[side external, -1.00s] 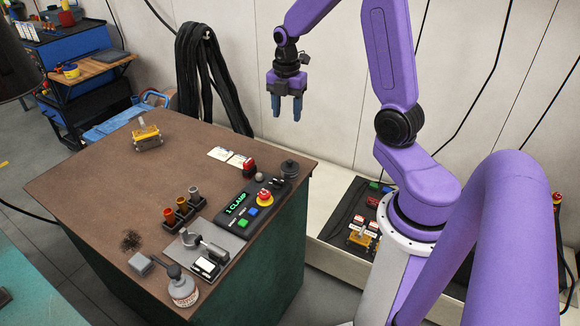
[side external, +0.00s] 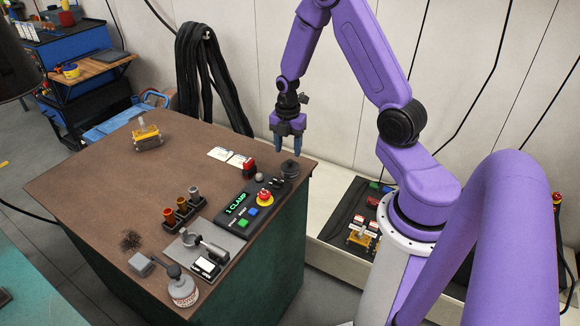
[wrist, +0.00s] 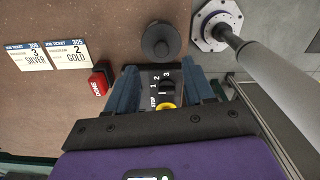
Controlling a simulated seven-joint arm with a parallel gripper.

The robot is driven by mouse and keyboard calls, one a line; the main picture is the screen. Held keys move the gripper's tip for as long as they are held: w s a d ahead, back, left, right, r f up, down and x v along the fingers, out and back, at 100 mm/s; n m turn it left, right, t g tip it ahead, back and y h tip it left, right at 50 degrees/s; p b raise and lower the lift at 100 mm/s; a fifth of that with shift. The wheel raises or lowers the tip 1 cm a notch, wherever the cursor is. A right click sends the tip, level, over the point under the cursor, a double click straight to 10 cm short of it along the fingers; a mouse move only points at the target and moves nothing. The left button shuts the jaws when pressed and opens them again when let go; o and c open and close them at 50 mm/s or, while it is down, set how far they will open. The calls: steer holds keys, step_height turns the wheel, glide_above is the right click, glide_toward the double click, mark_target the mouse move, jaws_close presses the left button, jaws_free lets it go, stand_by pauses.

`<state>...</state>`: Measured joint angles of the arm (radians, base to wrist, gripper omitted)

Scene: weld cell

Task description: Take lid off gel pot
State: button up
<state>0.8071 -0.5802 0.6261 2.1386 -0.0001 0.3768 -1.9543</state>
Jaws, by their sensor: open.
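A small dark round pot with a knobbed lid, seemingly the gel pot (side external: 290,169), stands at the table's back right corner. In the wrist view the lidded pot (wrist: 160,42) shows from above, its lid on, just beyond my fingertips. My gripper (side external: 288,150) points down above the table edge, close over the pot and apart from it. In the wrist view my gripper (wrist: 161,76) has its two blue fingers spread with nothing between them. The pot's body is mostly hidden under its lid.
A control box (side external: 250,207) with a red stop button sits in front of the pot. A red block (wrist: 99,80) and two job tickets (side external: 230,156) lie to its left.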

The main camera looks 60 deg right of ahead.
mark_target(290, 161)
steer(key=f, duration=0.3)
steer(key=shift+s+d+f, duration=0.15)
steer(key=shift+d+f, duration=0.2)
steer(key=shift+f, duration=0.7)
jaws_close()
